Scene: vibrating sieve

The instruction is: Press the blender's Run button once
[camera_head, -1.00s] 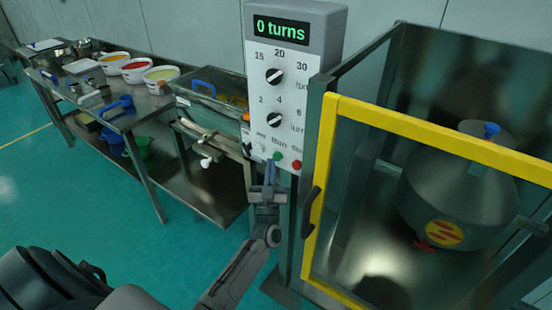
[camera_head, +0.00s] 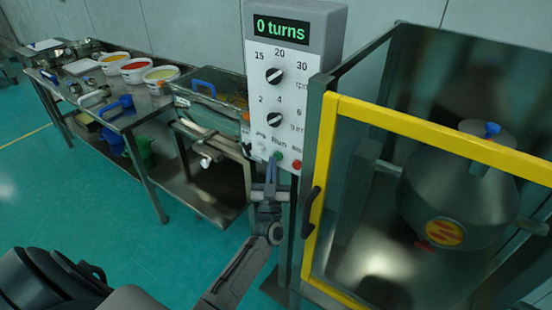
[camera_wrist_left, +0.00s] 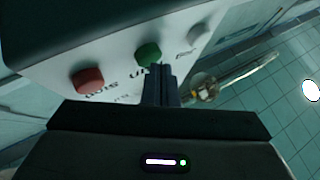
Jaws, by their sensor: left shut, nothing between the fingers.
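The control box (camera_head: 288,90) is a pale panel with a green "0 turns" display and two black knobs. Along its lower edge are a pale button, the green Run button (camera_head: 278,155) and a red Stop button (camera_head: 297,164). My left gripper (camera_head: 271,166) is shut and empty, just below the green button. In the left wrist view the closed fingertips (camera_wrist_left: 160,72) point at the green Run button (camera_wrist_left: 148,54) and overlap its lower edge. Whether they touch it cannot be told. The red button (camera_wrist_left: 87,81) is to the left. My right gripper is out of view.
A glass enclosure with a yellow-framed door (camera_head: 430,136) stands right of the panel, with a metal drum (camera_head: 450,195) inside. A steel table (camera_head: 125,118) with tubs and tools stands at left. The green floor between is open.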

